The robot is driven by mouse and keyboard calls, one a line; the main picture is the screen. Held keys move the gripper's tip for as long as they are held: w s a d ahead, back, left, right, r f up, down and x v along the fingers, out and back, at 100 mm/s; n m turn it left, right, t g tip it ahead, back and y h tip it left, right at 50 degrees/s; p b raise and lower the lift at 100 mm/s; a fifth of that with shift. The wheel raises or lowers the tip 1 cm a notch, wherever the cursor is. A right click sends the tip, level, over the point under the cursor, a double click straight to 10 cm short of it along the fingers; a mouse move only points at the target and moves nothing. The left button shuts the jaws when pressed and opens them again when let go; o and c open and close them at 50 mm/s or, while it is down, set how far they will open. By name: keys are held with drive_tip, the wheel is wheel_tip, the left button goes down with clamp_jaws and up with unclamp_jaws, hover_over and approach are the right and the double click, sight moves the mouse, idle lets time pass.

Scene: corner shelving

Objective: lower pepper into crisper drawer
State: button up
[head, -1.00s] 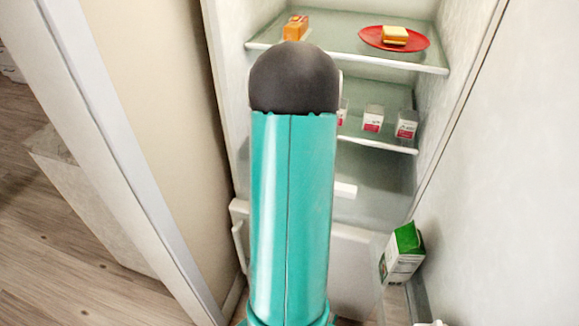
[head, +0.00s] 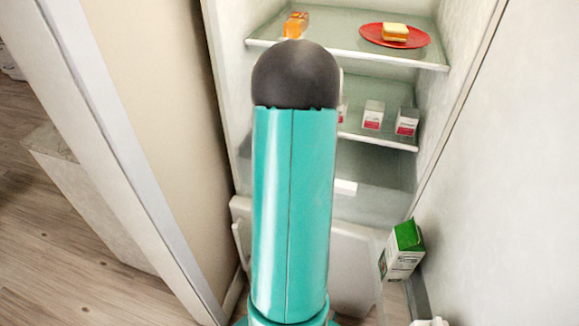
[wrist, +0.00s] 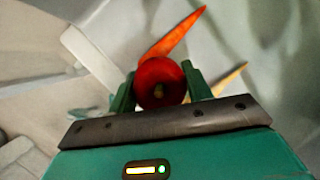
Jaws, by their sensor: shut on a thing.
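My gripper (wrist: 160,86) is shut on a round red pepper (wrist: 159,76), with its stem end facing the wrist camera and a green finger on each side. A tapered orange-red thing (wrist: 178,33) shows just beyond the pepper; I cannot tell whether they touch. Pale, blurred surfaces surround them in the wrist view, and I cannot make out the crisper drawer's edges there. In the head view my arm hides the gripper and pepper. A pale panel (head: 355,255) stands low at the fridge front; I cannot tell whether it is the drawer's front.
A thin yellow-orange thing (wrist: 232,75) lies right of the gripper. The top fridge shelf (head: 345,52) holds a red plate (head: 370,35) with a sandwich (head: 395,32) and an orange item (head: 295,25). Small cartons (head: 373,115) stand below. A green-and-white carton (head: 403,250) is at right.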

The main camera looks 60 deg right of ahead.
drive_tip(key=shift+f, duration=0.6)
idle(0.4)
drive_tip(key=o, duration=1)
drive_tip(key=shift+r, duration=0.1)
drive_tip(key=r, duration=3)
drive_tip(key=shift+s+a, duration=0.3)
drive_tip(key=shift+s, duration=0.05)
